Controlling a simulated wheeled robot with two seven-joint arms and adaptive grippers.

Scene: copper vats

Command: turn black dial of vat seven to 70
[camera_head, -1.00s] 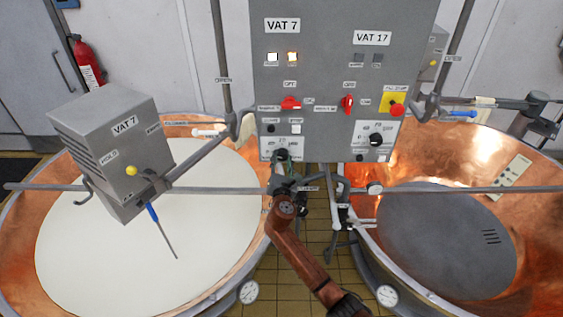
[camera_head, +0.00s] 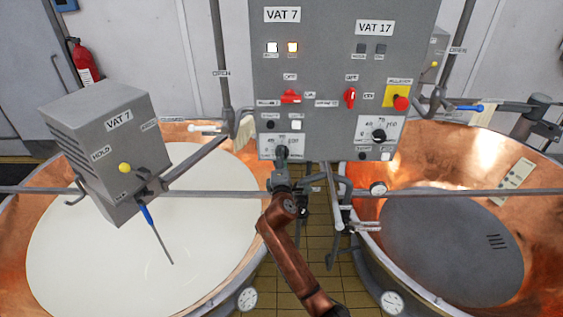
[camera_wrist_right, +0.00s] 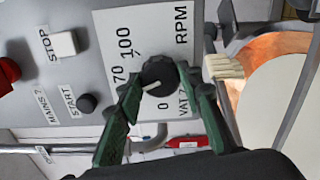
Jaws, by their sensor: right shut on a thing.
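The black dial of vat seven (camera_head: 282,151) is on a white scale plate low on the left of the grey control panel (camera_head: 325,80). In the right wrist view the dial (camera_wrist_right: 158,74) is round, with a white pointer line aimed between the 0 and 70 marks. My right gripper (camera_head: 281,163) reaches up to it from below. In the wrist view its green fingers (camera_wrist_right: 160,82) are shut on the dial, one on each side. The fingers hide part of the scale plate (camera_wrist_right: 178,30). My left gripper is not in view.
Stop (camera_wrist_right: 63,45) and start (camera_wrist_right: 87,103) buttons sit beside the dial. Vat 17's dial (camera_head: 379,136) and a red emergency button (camera_head: 401,103) are to the right. A horizontal bar (camera_head: 440,193) crosses below the panel. The left vat (camera_head: 140,240) holds white liquid; the right vat looks empty.

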